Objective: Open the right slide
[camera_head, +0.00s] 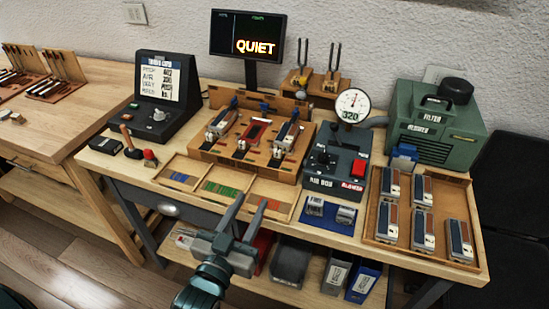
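A wooden fixture (231,155) stands in the middle of the bench. On it sit a left metal slide unit (221,123), a red-framed piece (256,131) in the centre, and a right metal slide unit (287,133) with a dark blue top. I take the right unit to be the right slide; whether it is open or shut is too small to tell. My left gripper (250,203) is in front of the bench's front edge, nearer to me than the fixture. Its two fingers point up and away, spread apart, with nothing between them. My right gripper is not in view.
Shallow trays with coloured strips (222,194) lie in front of the fixture. The air box (338,158) with gauge and red button stands to its right, beside a wooden tray (376,228) of several blocks. A monitor (248,35) reads "QUIET". Bins (291,262) fill the lower shelf.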

